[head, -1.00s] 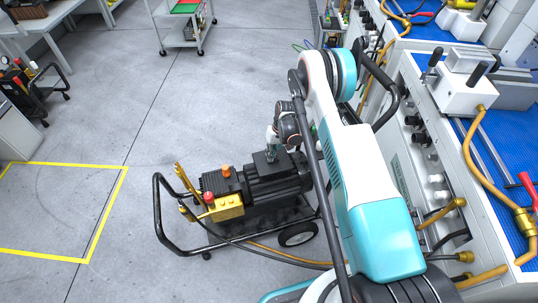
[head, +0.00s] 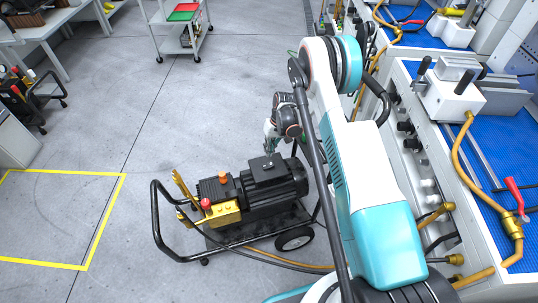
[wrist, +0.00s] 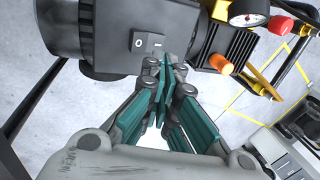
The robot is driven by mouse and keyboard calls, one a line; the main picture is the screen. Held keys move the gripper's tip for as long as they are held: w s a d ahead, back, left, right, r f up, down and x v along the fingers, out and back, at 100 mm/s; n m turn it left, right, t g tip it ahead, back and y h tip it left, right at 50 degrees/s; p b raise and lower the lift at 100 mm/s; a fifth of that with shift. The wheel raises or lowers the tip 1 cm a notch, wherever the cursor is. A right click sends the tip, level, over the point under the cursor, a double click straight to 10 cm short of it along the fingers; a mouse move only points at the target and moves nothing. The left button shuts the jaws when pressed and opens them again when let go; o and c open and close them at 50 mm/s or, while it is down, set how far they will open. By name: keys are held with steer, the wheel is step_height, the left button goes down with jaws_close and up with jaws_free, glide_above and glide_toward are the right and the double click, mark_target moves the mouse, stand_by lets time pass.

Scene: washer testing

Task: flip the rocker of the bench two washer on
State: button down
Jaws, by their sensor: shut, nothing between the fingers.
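The washer (head: 262,190) stands on the floor on a black wheeled frame, with a black finned motor and a yellow pump block. Its rocker (wrist: 148,42) is in the wrist view, on a dark switch box on the motor, with O and I marks. I cannot tell which side is pressed. The switch box (head: 266,166) also shows in the head view, but the rocker is too small to make out there. My gripper (wrist: 166,66) is shut and empty, its teal fingertips just beside the rocker's near edge. It also shows above the box (head: 269,148). Contact is unclear.
An orange knob (wrist: 222,64) and a pressure gauge (wrist: 249,12) stick up right of the switch box. A black handlebar (head: 156,215) rises at the washer's left. Test benches (head: 430,180) with hoses line the right.

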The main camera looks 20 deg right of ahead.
steer(key=a+p+v, duration=0.1)
steer(key=p+v, duration=0.1)
steer(key=v, duration=0.4)
steer(key=shift+r, duration=0.35)
steer(key=shift+a, duration=0.1)
